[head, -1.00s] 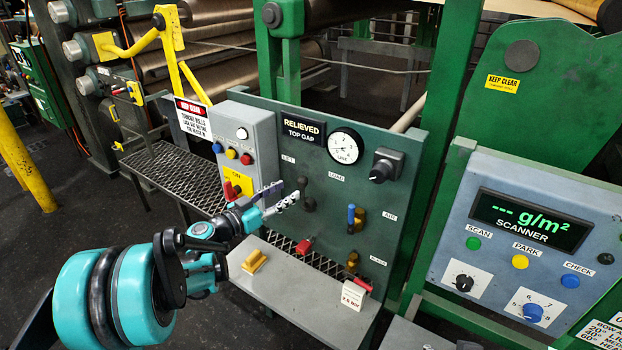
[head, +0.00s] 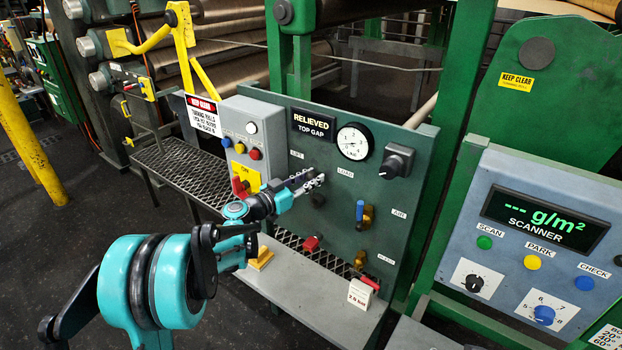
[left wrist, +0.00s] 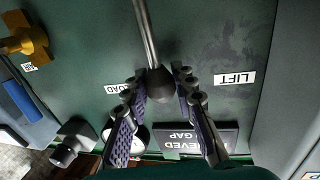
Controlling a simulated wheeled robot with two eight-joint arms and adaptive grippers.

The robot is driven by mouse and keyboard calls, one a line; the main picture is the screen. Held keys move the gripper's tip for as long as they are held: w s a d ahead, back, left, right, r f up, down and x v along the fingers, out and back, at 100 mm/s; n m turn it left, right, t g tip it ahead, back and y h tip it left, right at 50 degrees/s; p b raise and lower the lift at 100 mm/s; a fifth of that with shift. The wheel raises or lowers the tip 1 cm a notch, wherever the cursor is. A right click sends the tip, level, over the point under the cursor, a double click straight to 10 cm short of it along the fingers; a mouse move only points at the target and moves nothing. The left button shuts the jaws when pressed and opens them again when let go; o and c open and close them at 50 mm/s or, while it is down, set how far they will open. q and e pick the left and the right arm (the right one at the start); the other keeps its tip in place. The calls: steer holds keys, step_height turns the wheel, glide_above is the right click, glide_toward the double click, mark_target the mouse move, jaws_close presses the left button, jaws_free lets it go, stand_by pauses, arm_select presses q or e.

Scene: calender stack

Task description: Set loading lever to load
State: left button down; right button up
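The loading lever is a dark rod with a black knob (left wrist: 161,84), which shows in the left wrist view between the LOAD label (left wrist: 117,88) and the LIFT label (left wrist: 234,78). In the head view its dark mount (head: 318,200) sits on the green panel (head: 340,220), and the knob is mostly hidden by my fingers. My left gripper (head: 316,180) is at the lever, and it also shows in the left wrist view (left wrist: 160,72). Its fingertips lie close on both sides of the knob. Whether they press on it I cannot tell. My right gripper is out of view.
A gauge (head: 354,142), a black knob switch (head: 397,161) and a blue-handled valve (head: 360,212) are on the same panel. A grey button box (head: 248,150) stands to the left. A grey shelf (head: 310,287) juts out below.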

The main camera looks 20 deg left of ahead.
arm_select(q)
steer(key=shift+d, duration=0.15)
steer(key=shift+s+d+f+m+p, duration=0.15)
steer(key=shift+s+d+m, duration=0.15)
steer(key=shift+d+m, duration=0.4)
steer(key=shift+s+d+f+m+p, duration=0.15)
steer(key=shift+s+d+m, duration=0.1)
steer(key=shift+d+m, duration=0.45)
steer(key=shift+s+d+f+m+g+y, duration=0.15)
steer(key=shift+s+d+f+m+y, duration=0.1)
steer(key=shift+d+m, duration=0.35)
steer(key=shift+s+d+f+m+g+y, duration=0.1)
steer(key=shift+d+f+m+y, duration=0.2)
steer(key=shift+m, duration=0.35)
steer(key=shift+s+d+f+m+g+y, duration=0.1)
steer(key=shift+s+d+f+m+g, duration=0.1)
steer(key=shift+d+m, duration=0.4)
steer(key=c, duration=1.2)
jaws_free()
steer(key=v, duration=1.2)
